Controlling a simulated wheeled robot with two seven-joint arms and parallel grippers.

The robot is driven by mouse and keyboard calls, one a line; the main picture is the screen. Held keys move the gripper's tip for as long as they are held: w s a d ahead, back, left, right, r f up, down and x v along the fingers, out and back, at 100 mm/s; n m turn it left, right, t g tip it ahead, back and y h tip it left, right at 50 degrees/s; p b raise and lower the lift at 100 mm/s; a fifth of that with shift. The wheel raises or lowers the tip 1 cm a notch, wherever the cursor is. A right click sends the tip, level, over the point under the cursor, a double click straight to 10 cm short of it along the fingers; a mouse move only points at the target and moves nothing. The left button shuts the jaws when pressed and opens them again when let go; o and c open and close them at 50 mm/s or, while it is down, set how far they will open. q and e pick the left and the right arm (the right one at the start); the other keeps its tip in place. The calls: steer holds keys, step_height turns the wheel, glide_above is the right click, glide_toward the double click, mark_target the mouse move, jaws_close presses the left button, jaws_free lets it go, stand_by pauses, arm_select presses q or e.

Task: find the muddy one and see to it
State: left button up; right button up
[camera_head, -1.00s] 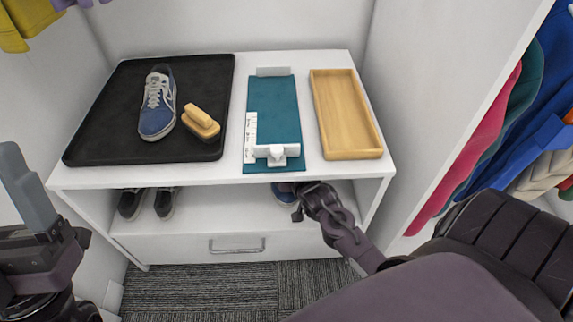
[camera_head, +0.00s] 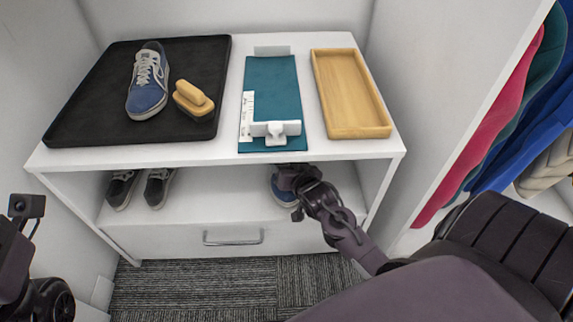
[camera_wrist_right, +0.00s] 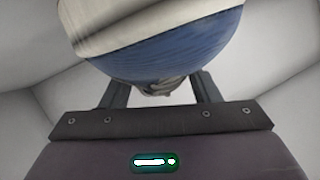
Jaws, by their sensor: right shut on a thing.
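A blue shoe (camera_head: 282,193) with a pale sole is on the lower shelf, partly hidden by my right gripper (camera_head: 291,196). In the right wrist view the blue shoe (camera_wrist_right: 165,45) fills the space between the fingers, and the right gripper (camera_wrist_right: 160,88) is shut on it. Another blue shoe (camera_head: 147,95) with white laces stands on the black tray (camera_head: 95,108). A wooden brush (camera_head: 194,99) lies beside it. A dark pair of shoes (camera_head: 139,187) stands at the left of the lower shelf. I cannot make out mud on any shoe. My left gripper's fingers are out of view.
A teal board (camera_head: 272,95) with white fittings and a marked strip lies mid-top. An empty wooden tray (camera_head: 350,95) lies to its right. The shelf top (camera_head: 222,151) sits close above my right gripper. A drawer (camera_head: 190,240) is below. Clothes (camera_head: 488,150) hang at right.

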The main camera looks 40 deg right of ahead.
steer(key=shift+f, duration=0.35)
stand_by(0.5)
steer(key=o, duration=1.3)
steer(key=shift+f, duration=0.1)
